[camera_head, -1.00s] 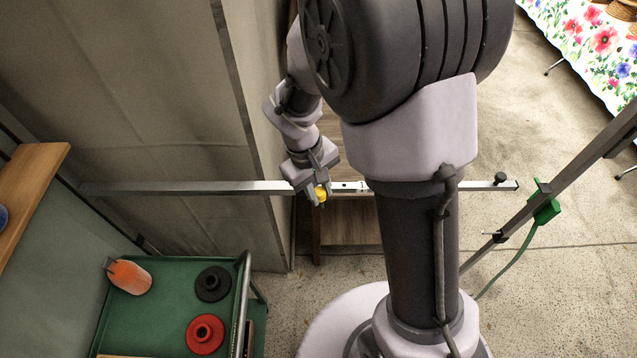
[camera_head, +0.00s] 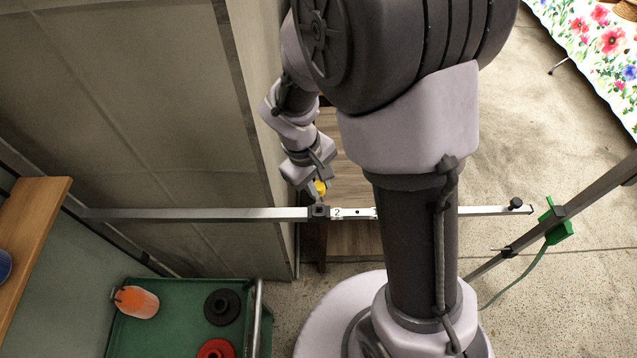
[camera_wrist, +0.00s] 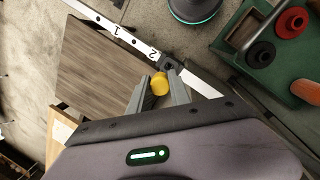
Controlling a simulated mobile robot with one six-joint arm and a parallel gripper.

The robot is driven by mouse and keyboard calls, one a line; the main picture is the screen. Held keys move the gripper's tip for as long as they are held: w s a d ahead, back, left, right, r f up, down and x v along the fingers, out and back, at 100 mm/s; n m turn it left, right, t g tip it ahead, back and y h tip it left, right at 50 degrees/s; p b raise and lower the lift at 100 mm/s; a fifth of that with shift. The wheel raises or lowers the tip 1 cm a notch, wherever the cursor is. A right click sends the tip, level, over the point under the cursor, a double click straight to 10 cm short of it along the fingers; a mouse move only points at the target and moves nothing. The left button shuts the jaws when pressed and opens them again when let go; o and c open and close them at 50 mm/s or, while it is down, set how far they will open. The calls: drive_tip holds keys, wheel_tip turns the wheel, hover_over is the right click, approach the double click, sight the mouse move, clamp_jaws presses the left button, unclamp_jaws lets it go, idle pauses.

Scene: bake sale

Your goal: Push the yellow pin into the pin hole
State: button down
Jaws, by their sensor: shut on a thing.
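The yellow pin (camera_head: 320,187) is between the fingers of my gripper (camera_head: 318,194), which is shut on its round yellow head. In the wrist view the yellow pin (camera_wrist: 160,83) shows between the two grey fingertips of my gripper (camera_wrist: 161,77). A black collar (camera_head: 319,212) sits on a long metal bar (camera_head: 200,214), beside a printed "2". The wrist view shows the collar (camera_wrist: 168,63) just past the fingertips. The pin's shaft and the pin hole cannot be made out, nor whether pin and collar touch.
A grey partition (camera_head: 130,110) rises left of my arm. A slanted rail with a green clamp (camera_head: 556,220) is at right.

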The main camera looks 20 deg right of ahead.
drive_tip(key=shift+f+b, duration=1.2)
drive_tip(key=shift+f, duration=0.45)
wheel_tip(320, 180, down, 4)
drive_tip(key=b, duration=0.3)
drive_tip(key=c, duration=1.1)
unclamp_jaws()
drive_tip(key=shift+w, duration=0.1)
